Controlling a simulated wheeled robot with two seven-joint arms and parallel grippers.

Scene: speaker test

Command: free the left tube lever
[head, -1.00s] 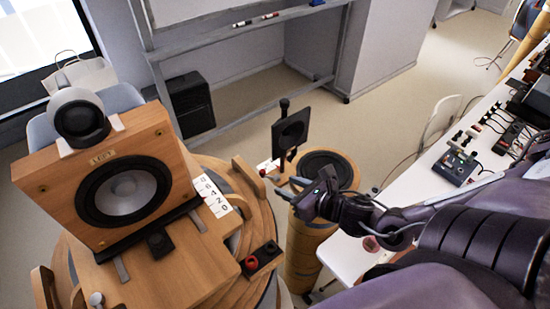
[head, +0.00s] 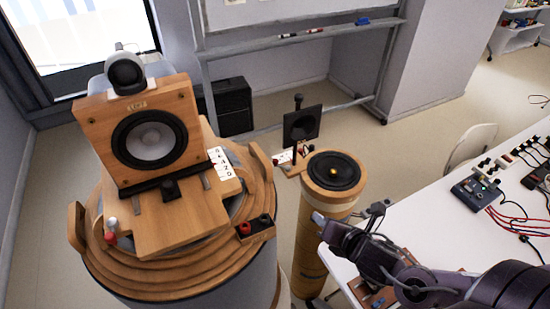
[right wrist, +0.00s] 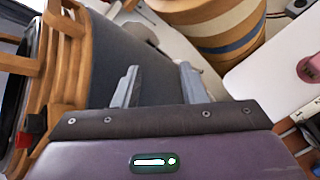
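A wooden speaker (head: 148,135) labelled "LEFT" stands on a round stepped wooden stand (head: 160,279), with a silver ball unit (head: 125,73) on top. At the stand's left front is a small lever-like part with a red end (head: 110,237) and a pale end (head: 111,222); I cannot tell for sure that it is the tube lever. My right gripper (head: 319,220) is right of the stand, by the tall wooden column (head: 312,250). In the right wrist view its two fingers (right wrist: 160,86) are apart with nothing between them. My left gripper is out of view.
A box with red and black knobs (head: 257,229) sits at the stand's right front. Number cards (head: 221,163) lie behind it. The column's top holds a black speaker cone (head: 318,172). A black panel on a post (head: 301,125) stands behind. A white table (head: 410,217) is at right.

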